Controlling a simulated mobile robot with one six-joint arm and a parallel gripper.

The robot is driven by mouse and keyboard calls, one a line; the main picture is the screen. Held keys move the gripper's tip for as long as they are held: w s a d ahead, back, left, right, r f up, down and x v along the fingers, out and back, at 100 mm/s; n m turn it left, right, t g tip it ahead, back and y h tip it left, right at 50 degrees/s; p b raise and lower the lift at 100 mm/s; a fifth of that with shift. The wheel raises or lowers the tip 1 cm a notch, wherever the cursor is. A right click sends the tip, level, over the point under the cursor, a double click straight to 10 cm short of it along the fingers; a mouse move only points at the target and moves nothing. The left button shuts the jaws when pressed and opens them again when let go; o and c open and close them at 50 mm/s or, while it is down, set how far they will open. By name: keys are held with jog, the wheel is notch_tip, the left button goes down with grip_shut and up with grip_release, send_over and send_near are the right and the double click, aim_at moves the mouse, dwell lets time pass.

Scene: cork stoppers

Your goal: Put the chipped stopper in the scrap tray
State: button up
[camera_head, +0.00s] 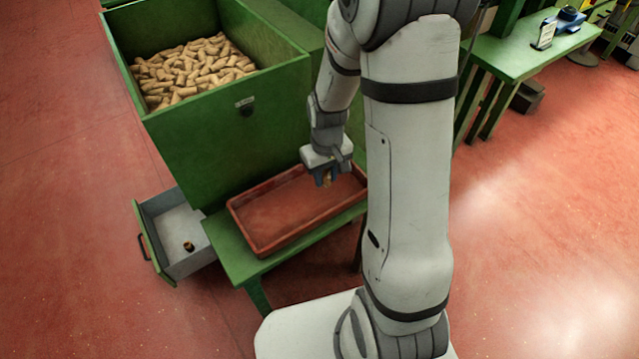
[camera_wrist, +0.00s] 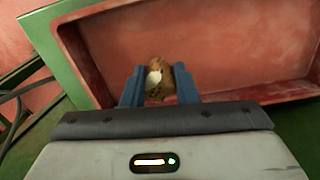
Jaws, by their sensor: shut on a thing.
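My gripper (camera_head: 326,179) is over the right part of a red tray (camera_head: 262,247) on a low green stand. In the wrist view my gripper (camera_wrist: 159,85) has its two blue fingers shut on a brown cork stopper (camera_wrist: 160,78). The stopper shows a pale patch on its left side, which may be the chip. It also shows as a small tan bit between the fingers in the head view (camera_head: 327,182). The tray looks empty where I see it; my arm hides its right end. I cannot tell how far the stopper is above its floor.
A green bin (camera_head: 215,140) full of cork stoppers (camera_head: 190,70) stands behind the tray. An open grey drawer (camera_head: 178,228) at the left holds a small dark and tan object (camera_head: 188,246). A green bench (camera_head: 510,50) stands at the far right. The red floor at left is clear.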

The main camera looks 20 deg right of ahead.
aim_at(326, 183)
jog(key=shift+f, duration=1.4)
jog(key=shift+f+b, duration=0.15)
jog(key=shift+b, duration=0.2)
jog(key=o, duration=0.9)
jog(key=shift+o, duration=0.2)
